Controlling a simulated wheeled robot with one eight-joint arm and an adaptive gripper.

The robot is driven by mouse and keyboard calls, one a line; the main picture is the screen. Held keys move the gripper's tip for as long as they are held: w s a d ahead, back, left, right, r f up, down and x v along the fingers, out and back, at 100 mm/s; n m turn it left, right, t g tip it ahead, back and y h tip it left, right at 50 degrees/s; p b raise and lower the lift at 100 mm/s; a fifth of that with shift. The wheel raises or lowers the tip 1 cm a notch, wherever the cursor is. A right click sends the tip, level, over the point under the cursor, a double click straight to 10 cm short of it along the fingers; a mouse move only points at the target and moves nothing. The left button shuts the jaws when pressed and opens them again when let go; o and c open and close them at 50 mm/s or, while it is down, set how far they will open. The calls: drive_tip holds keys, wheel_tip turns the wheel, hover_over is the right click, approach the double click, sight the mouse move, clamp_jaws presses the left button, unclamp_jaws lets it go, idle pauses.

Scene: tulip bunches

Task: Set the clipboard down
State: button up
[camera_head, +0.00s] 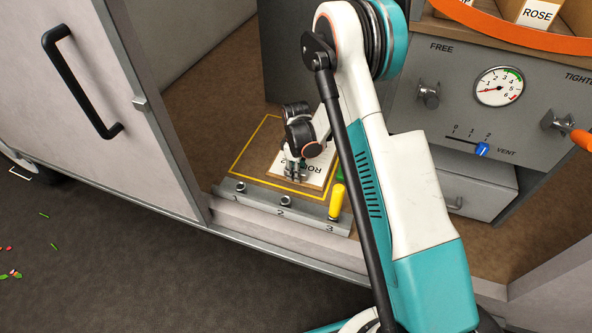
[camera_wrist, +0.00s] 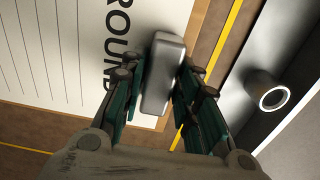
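The clipboard (camera_wrist: 60,45) carries a white ruled sheet with large black letters reading "ROUND" in the wrist view. Part of its sheet shows in the head view (camera_head: 315,168), over the yellow-outlined area (camera_head: 262,135) on the brown floor of the compartment. My gripper (camera_wrist: 160,88) has its two fingers on either side of the clipboard's grey metal clip (camera_wrist: 164,62), close against it. In the head view my gripper (camera_head: 295,172) points down at the clipboard's near end. My arm hides part of the board. Whether the board touches the floor cannot be told.
A grey metal ledge (camera_head: 262,202) with pegs numbered 1 to 3 runs along the front; a yellow cylinder (camera_head: 336,201) stands at 3. A grey panel (camera_head: 455,95) with a gauge (camera_head: 499,87) and knobs is at right. A pale door (camera_head: 150,130) is at left.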

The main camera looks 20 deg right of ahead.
drive_tip(key=shift+o, duration=0.5)
drive_tip(key=s+r+m+t+p, duration=0.1)
drive_tip(key=s+r+p, duration=0.1)
drive_tip(key=r, duration=1.1)
drive_tip(key=s+r+m+t+p, duration=0.1)
drive_tip(key=s+r+p, duration=0.1)
drive_tip(key=r, duration=1.1)
drive_tip(key=s+r+m+t, duration=0.3)
drive_tip(key=s+r+m, duration=0.2)
drive_tip(key=s+r, duration=0.95)
drive_tip(key=s+m+t, duration=0.2)
drive_tip(key=s+m, duration=0.1)
drive_tip(key=s, duration=0.7)
drive_tip(key=shift+s+d+m, duration=0.25)
drive_tip(key=shift+s+m, duration=0.15)
